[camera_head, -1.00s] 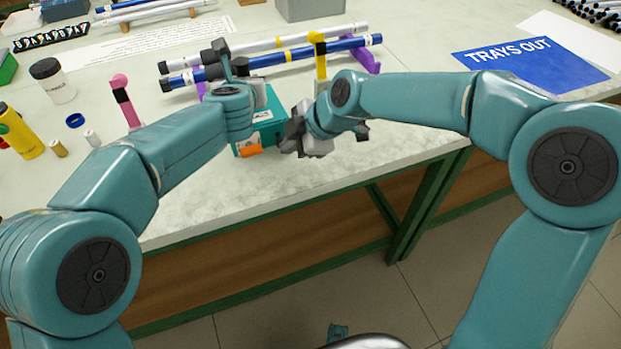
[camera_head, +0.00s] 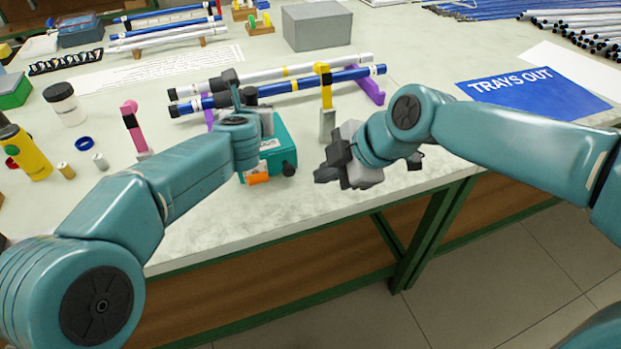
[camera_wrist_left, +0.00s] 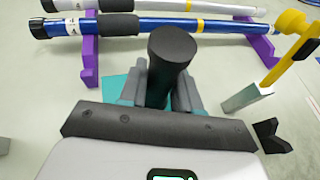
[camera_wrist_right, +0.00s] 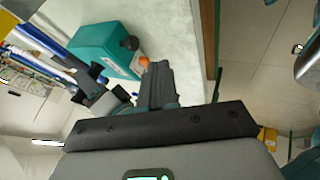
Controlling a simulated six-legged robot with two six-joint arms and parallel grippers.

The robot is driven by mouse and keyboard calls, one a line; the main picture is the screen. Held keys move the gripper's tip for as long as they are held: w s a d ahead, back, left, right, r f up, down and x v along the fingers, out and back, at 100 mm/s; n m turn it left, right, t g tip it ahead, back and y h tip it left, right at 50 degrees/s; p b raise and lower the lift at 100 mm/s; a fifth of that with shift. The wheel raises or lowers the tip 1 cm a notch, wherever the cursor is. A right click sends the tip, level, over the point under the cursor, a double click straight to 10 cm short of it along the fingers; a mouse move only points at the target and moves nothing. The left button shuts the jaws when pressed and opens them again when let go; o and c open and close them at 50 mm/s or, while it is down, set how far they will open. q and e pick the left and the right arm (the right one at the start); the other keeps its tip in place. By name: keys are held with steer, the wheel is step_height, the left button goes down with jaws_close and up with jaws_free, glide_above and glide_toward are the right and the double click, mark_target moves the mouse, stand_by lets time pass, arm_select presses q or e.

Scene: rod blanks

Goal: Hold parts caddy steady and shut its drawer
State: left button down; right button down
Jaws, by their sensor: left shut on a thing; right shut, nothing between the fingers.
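The teal parts caddy (camera_head: 284,135) stands near the front edge of the table, with a pale label, an orange piece (camera_head: 258,179) and a dark knob (camera_head: 289,168) on its near side. No drawer is seen sticking out, but my left arm covers part of the caddy. My left gripper (camera_wrist_left: 157,92) is shut on a black upright post (camera_wrist_left: 172,55) above the caddy. My right gripper (camera_head: 336,164) is shut and empty, right of the caddy and apart from it. The caddy also shows in the right wrist view (camera_wrist_right: 105,42).
Behind the caddy, blue and white rods (camera_head: 290,86) lie on purple supports (camera_head: 371,92). A yellow upright (camera_head: 326,88) on a grey block stands behind my right gripper. A pink-topped stand (camera_head: 131,118) is left. Bare tabletop lies in front, beside the blue "TRAYS OUT" sheet (camera_head: 535,92).

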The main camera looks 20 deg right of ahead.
arm_select(q)
steer(key=shift+f, duration=0.1)
arm_select(e)
steer(key=shift+v, duration=0.9)
arm_select(q)
steer(key=c, duration=0.7)
jaws_free()
steer(key=shift+w, duration=0.1)
